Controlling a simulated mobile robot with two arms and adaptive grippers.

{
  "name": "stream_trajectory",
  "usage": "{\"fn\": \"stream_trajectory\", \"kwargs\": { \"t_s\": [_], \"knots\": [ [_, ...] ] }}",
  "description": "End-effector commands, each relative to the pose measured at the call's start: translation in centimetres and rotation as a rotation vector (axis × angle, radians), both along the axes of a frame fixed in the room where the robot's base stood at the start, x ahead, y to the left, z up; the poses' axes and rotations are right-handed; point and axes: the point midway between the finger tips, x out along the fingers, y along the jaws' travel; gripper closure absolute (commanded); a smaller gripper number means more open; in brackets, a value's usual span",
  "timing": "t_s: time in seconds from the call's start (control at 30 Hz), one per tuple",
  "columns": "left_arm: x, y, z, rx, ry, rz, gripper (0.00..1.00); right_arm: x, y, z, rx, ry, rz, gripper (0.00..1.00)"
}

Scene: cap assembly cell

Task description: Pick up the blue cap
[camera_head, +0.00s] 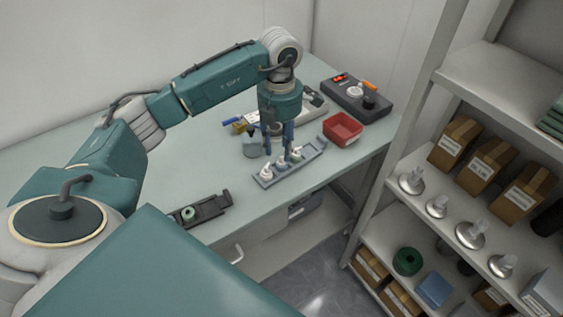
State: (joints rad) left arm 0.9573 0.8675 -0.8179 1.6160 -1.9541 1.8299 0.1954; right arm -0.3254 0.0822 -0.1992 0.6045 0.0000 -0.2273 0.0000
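My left gripper (279,154) points straight down over a grey-blue tray (309,159) on the bench. Its two fingers look apart, with a gap between them. Several small white pieces sit in a row in the tray, right below and beside the fingertips. I cannot make out a blue cap for sure; the fingers hide part of the tray, and the pieces are small. I cannot tell whether the fingertips touch anything. My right gripper is not in view.
A red bin (342,130) stands right of the tray. A dark device (352,95) with an orange-handled tool is behind it. A black fixture (205,210) lies near the front edge. A shelf with boxes (455,142) is at right.

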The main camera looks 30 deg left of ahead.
Motion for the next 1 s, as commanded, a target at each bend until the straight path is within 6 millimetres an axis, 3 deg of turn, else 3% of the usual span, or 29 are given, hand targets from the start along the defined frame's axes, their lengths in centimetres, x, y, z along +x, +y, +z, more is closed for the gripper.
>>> {"fn": "stream_trajectory", "kwargs": {
  "t_s": [0.13,0.23,0.4,0.63,0.77,1.0],
  "knots": [
    [-0.1,-0.1,-1.4,0.0,0.004,-0.001,0.65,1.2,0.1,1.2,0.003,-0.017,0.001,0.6],
    [-0.2,-0.1,-3.0,0.0,0.005,-0.001,0.65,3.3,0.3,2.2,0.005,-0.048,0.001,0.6],
    [0.0,-0.2,-5.0,-0.001,0.0,-0.002,0.65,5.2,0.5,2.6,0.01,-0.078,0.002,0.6],
    [0.0,-0.2,-5.3,0.0,-0.001,-0.002,0.65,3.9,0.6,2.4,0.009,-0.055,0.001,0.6],
    [0.0,-0.1,-5.3,0.0,-0.001,-0.002,0.82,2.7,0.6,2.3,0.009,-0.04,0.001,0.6],
    [0.0,-0.1,-5.2,0.0,-0.001,-0.002,0.83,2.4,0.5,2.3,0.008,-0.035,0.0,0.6]
  ]
}}
